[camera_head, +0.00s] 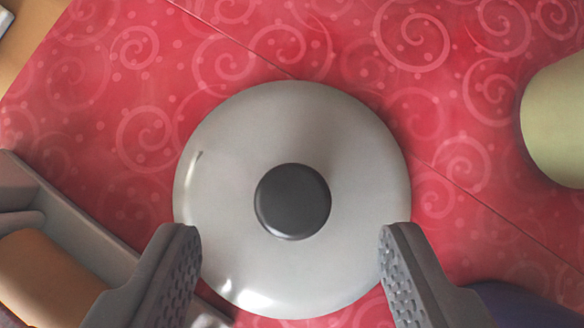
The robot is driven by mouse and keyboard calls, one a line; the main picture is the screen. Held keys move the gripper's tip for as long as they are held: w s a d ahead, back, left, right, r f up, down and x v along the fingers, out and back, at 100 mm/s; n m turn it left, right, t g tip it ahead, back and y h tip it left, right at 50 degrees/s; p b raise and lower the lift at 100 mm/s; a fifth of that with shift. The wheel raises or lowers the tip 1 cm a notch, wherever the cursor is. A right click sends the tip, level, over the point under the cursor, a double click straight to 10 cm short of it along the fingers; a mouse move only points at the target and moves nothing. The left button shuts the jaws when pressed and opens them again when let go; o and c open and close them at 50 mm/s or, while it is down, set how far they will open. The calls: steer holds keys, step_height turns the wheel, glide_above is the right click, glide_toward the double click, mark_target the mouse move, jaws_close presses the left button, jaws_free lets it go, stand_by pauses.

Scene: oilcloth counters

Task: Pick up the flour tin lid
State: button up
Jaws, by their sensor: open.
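The flour tin lid (345,140) is a round, pale grey, shiny disc with a dark round knob (292,201) at its middle. It fills the centre of the view, above the red swirl-patterned oilcloth. My gripper (290,245) is open, with one ribbed finger at the lid's lower left edge and one at its lower right edge in the picture. The fingers hold nothing. I cannot tell how high they are above the lid. What lies under the lid is hidden.
A pale green rounded object (558,120) stands at the right edge. A grey tray-like container (75,225) with a brown item (45,280) is at lower left. A dark blue object (520,305) shows at lower right. The oilcloth (130,90) is clear at upper left.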

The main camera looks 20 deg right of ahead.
mark_target(291, 200)
steer(key=shift+p+x, duration=0.3)
steer(key=shift+x, duration=1.65)
steer(key=c, duration=1)
steer(key=shift+r, duration=0.15)
